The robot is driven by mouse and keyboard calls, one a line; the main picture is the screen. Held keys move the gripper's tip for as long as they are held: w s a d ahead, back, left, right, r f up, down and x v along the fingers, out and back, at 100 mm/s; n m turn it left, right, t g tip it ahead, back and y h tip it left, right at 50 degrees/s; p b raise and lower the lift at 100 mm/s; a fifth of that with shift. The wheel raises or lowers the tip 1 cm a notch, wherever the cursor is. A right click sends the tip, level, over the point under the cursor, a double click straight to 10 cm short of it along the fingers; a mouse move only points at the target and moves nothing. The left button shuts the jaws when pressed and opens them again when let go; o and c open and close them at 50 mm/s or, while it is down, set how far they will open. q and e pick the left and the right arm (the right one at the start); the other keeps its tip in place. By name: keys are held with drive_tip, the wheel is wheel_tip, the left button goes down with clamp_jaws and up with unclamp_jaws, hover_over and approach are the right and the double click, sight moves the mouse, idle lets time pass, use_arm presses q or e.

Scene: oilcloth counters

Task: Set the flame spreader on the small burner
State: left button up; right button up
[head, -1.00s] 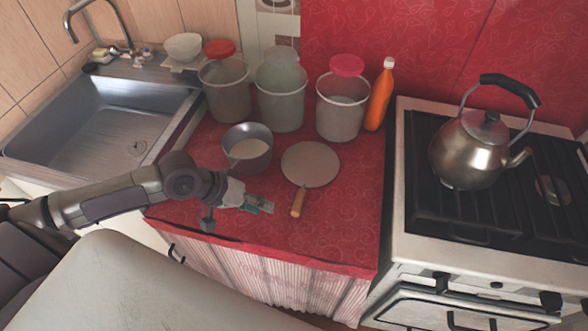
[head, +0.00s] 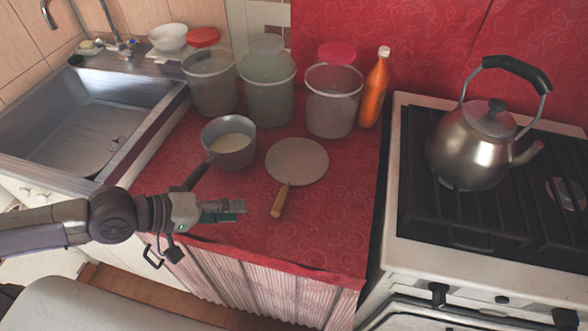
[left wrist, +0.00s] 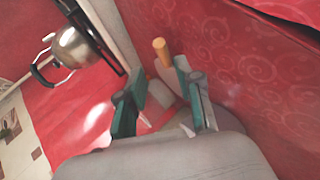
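The flame spreader, a flat grey disc (head: 297,161) with a wooden handle (head: 280,200), lies on the red counter, its handle toward the front. My left gripper (head: 238,210) is left of the handle, apart from it and empty. In the left wrist view my left gripper (left wrist: 162,100) has its fingers spread, and the handle's end (left wrist: 161,48) shows beyond them. A burner (head: 566,194) shows at the right of the stove; I cannot tell its size against the others. The kettle (head: 474,150) hides part of the hob. My right gripper is not in view.
A saucepan (head: 229,150) of pale contents stands left of the disc, its handle toward my left arm. Several canisters (head: 332,105) and an orange bottle (head: 375,90) line the back. The sink (head: 75,120) is at left. The counter (head: 330,225) is clear right of the wooden handle.

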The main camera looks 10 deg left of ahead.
sight(272, 211)
use_arm(q)
drive_tip(key=x, duration=0.4)
drive_tip(key=shift+w+d+b, duration=0.2)
drive_tip(key=shift+d+b, duration=0.05)
drive_tip(key=shift+b, duration=0.1)
drive_tip(key=shift+f+x, duration=0.2)
drive_tip(key=shift+x, duration=2.65)
drive_tip(key=shift+s, duration=0.15)
clamp_jaws()
